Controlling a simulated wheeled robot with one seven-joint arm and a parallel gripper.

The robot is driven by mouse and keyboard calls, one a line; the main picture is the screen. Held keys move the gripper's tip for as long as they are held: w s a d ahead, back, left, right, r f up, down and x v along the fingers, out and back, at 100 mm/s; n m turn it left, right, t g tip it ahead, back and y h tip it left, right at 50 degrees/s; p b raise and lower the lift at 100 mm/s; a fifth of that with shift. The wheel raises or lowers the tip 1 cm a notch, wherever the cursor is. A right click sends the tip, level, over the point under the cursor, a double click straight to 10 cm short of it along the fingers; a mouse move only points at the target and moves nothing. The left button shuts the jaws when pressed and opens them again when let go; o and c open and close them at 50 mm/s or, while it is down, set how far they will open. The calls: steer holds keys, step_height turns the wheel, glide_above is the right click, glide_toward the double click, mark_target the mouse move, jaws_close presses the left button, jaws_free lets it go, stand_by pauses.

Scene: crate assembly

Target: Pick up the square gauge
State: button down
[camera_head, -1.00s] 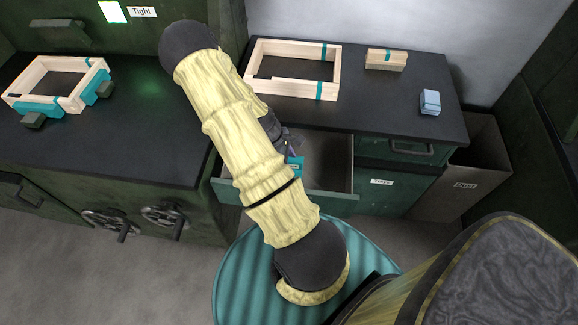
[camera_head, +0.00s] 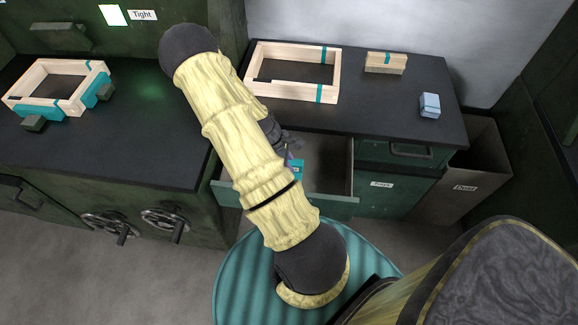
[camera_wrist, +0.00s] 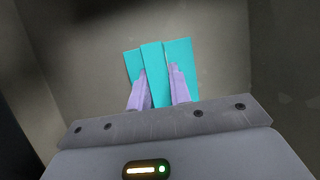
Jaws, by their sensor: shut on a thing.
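The square gauge is a teal piece (camera_wrist: 154,64) with flat plates on both sides of a raised middle rib. In the wrist view my gripper (camera_wrist: 158,75) has its two lilac fingers shut on that rib. In the head view only a small teal part of the gauge (camera_head: 297,168) shows, inside the open drawer (camera_head: 330,160). My arm hides most of my gripper there. I cannot tell whether the gauge touches the drawer floor.
A wooden frame (camera_head: 331,75), a small wooden block (camera_head: 385,69) and a blue block (camera_head: 429,112) stand on the counter above the drawer. Another wooden frame (camera_head: 43,68) with teal pieces is on the left counter. An open bin (camera_head: 460,187) is at right.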

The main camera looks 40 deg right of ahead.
step_height(320, 180, up, 10)
steer(key=shift+r+p, duration=0.1)
steer(key=shift+p, duration=0.75)
